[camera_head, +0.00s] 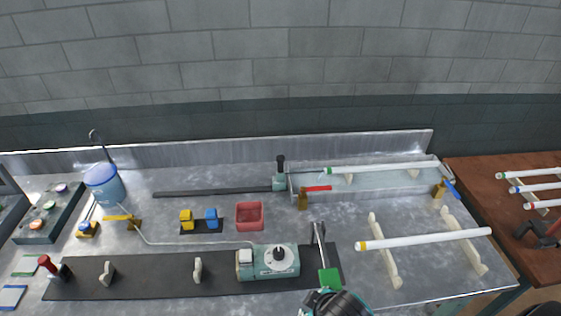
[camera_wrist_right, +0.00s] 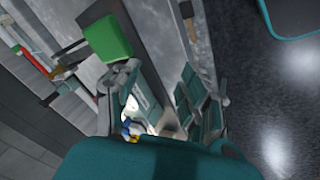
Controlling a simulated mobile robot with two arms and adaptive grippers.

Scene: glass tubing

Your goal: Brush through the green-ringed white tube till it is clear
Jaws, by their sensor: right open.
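The green-ringed white tube (camera_head: 385,167) lies lengthwise in the shallow metal trough (camera_head: 365,188) at the back right, its green ring at the left end. A red-handled tool (camera_head: 318,188) rests at the trough's front left on a tan block; a blue-handled one (camera_head: 452,188) is at its right end. Their brush ends cannot be made out. My right gripper (camera_head: 338,299) is at the bottom edge in the head view, well in front of the tube. In the right wrist view its fingers (camera_wrist_right: 160,82) are apart, with nothing visible between them. My left gripper is not in view.
A grey lever with a green block (camera_head: 329,279) is close to my right gripper, beside the teal machine (camera_head: 268,262). A yellow-ringed tube (camera_head: 425,239) lies on two cream rests. A red bin (camera_head: 250,215) and a blue-lidded container (camera_head: 103,183) stand farther left.

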